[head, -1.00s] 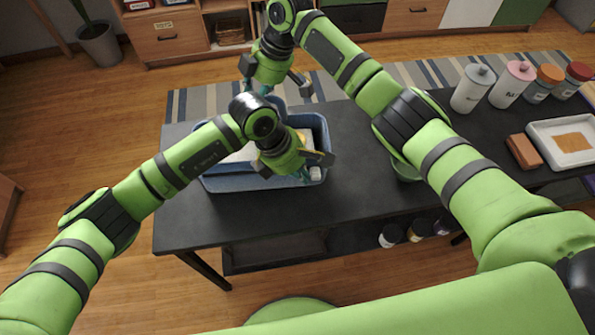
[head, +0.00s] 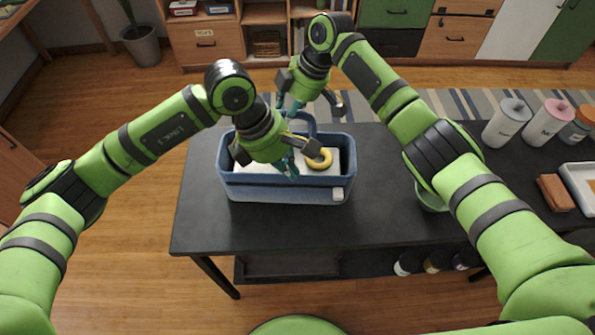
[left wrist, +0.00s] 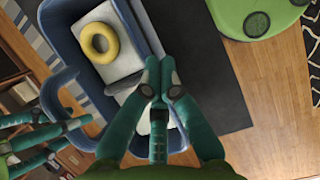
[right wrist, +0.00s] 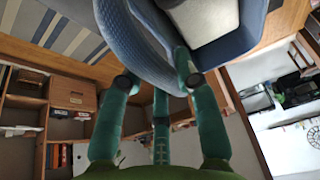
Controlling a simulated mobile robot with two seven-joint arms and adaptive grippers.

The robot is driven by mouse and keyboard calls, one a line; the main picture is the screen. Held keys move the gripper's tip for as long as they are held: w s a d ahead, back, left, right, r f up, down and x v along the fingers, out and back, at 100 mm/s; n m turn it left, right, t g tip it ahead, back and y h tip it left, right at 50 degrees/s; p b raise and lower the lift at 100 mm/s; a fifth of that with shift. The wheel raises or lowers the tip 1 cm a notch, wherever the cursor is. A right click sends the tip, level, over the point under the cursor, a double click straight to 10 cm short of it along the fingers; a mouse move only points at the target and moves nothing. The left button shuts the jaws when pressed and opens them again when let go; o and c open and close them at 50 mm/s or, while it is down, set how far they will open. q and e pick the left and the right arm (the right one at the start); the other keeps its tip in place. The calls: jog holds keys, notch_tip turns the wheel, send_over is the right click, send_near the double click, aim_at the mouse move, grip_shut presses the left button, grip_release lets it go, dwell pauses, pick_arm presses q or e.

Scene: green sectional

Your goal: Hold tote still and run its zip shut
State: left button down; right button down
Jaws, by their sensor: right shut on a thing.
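The blue tote (head: 285,191) stands upright and open-topped on the dark table. A yellow ring (head: 320,159) and white contents (head: 347,160) show inside; the ring also shows in the left wrist view (left wrist: 99,43). A small pale piece (head: 337,194), perhaps the zip pull, sits at the tote's front right corner. My right gripper (head: 305,104) is at the tote's far side, shut on the blue handle (right wrist: 150,45). My left gripper (head: 291,165) is above the tote's middle with its fingertips drawn together (left wrist: 160,68), apparently empty. The zip track is too small to make out.
The dark table (head: 235,228) is clear in front of the tote. A green bowl (head: 430,198) is to its right, partly behind my right arm. Bottles (head: 507,124), a brown block (head: 556,193) and a white tray (head: 582,178) stand farther right.

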jog(key=shift+a+r, duration=0.1)
jog(key=c, duration=0.8)
grip_release()
jog(key=shift+c, duration=0.2)
